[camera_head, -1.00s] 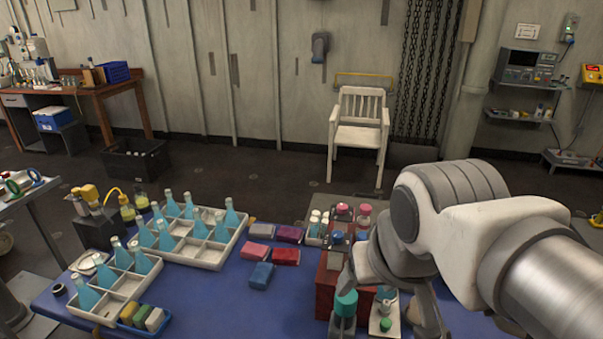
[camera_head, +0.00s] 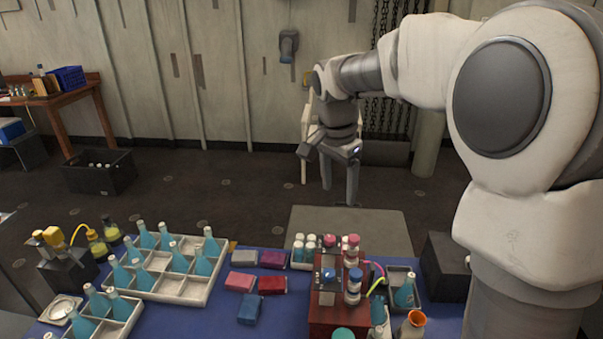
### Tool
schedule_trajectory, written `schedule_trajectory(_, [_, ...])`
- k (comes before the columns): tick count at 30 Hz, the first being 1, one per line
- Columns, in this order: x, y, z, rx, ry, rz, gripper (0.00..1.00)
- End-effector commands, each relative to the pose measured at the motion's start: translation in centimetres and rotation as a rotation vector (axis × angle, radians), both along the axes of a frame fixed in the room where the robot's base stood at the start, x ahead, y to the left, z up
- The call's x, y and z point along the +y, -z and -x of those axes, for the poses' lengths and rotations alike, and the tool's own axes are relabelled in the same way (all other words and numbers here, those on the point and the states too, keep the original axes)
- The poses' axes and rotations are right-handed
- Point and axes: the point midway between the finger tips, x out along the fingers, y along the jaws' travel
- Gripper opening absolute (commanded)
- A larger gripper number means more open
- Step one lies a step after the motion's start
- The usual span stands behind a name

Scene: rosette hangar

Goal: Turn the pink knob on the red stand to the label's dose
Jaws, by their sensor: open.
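The red stand (camera_head: 328,320) is on the blue table, right of centre and near the bottom edge of the head view. On its top, a small pinkish-red knob (camera_head: 329,241) sits toward the back, with a blue knob (camera_head: 328,275) nearer me. A pink-capped bottle (camera_head: 353,242) and a blue-capped bottle (camera_head: 355,275) stand at its right side. The label and the knob's pointer are too small to read. My gripper (camera_head: 331,166) is open and empty, raised above and beyond the stand, apart from the knob.
White crates (camera_head: 214,283) with teal bottles stand on the left. Several coloured packs (camera_head: 241,281) lie left of the stand. White vials (camera_head: 299,246) stand close behind it.

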Motion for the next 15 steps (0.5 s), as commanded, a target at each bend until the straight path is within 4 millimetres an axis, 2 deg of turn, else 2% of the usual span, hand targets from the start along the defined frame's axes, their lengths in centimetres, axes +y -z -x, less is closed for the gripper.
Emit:
schedule_trajectory(1, [-0.1, 0.1, -1.3, 0.015, 0.047, -0.014, 0.69])
schedule_trajectory(6, [-0.3, 1.6, -5.1, 0.049, 0.226, -0.063, 0.69])
schedule_trajectory(10, [-0.7, 3.0, -7.4, 0.075, 0.358, -0.097, 0.69])
schedule_trajectory(15, [-1.1, 4.5, -9.4, 0.100, 0.490, -0.129, 0.69])
